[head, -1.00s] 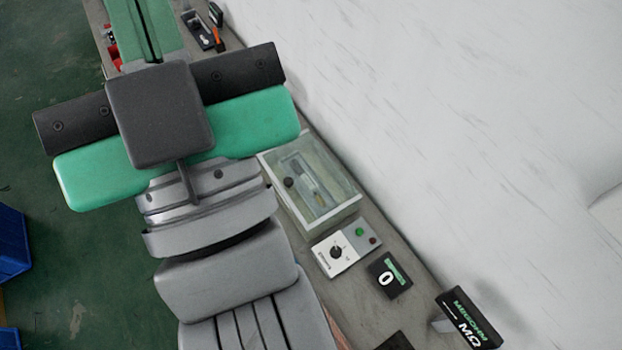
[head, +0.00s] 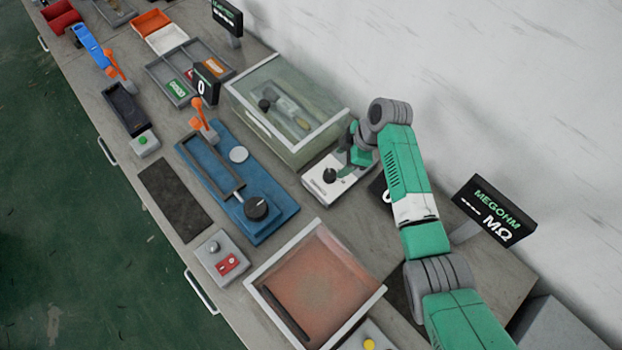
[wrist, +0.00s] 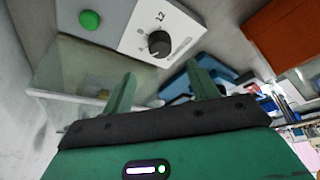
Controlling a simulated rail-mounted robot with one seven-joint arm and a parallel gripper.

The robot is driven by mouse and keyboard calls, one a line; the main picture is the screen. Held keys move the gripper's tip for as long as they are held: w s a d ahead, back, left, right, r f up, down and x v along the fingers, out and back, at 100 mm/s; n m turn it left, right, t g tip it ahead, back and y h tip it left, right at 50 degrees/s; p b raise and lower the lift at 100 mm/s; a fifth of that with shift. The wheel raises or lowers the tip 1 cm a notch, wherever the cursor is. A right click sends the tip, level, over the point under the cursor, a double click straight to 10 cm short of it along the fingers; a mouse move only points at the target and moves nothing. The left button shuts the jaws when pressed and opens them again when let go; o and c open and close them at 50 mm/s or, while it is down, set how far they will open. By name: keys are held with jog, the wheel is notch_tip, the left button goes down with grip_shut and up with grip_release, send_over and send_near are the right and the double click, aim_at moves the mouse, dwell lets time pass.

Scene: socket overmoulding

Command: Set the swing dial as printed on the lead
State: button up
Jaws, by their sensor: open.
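A white control panel (head: 320,190) carries a black knob (head: 330,176) and stands in front of the glass-lidded box. In the wrist view, the same black knob (wrist: 160,43) sits on its white plate (wrist: 180,22), with a printed mark like "12" beside it and a green button (wrist: 90,20) to the left. My gripper (head: 352,160) is over this panel. In the wrist view, the fingers of my gripper (wrist: 160,85) are spread and empty, with the knob apart from them, beyond the tips. I cannot make out a lead with readable print.
A glass-lidded box (head: 250,118) stands close behind the panel. A blue fixture (head: 275,215) with another black dial (head: 256,208) lies to the left. A megohm display (head: 493,210) stands at right, and another display is partly behind my arm.

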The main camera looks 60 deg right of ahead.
aim_at(331, 174)
jog(key=x, duration=0.2)
jog(key=b+x, duration=0.1)
jog(key=x, duration=0.5)
jog(key=shift+s+f+b, duration=0.1)
jog(key=shift+s+b, duration=0.15)
jog(key=shift+b, duration=0.05)
jog(key=c, duration=1)
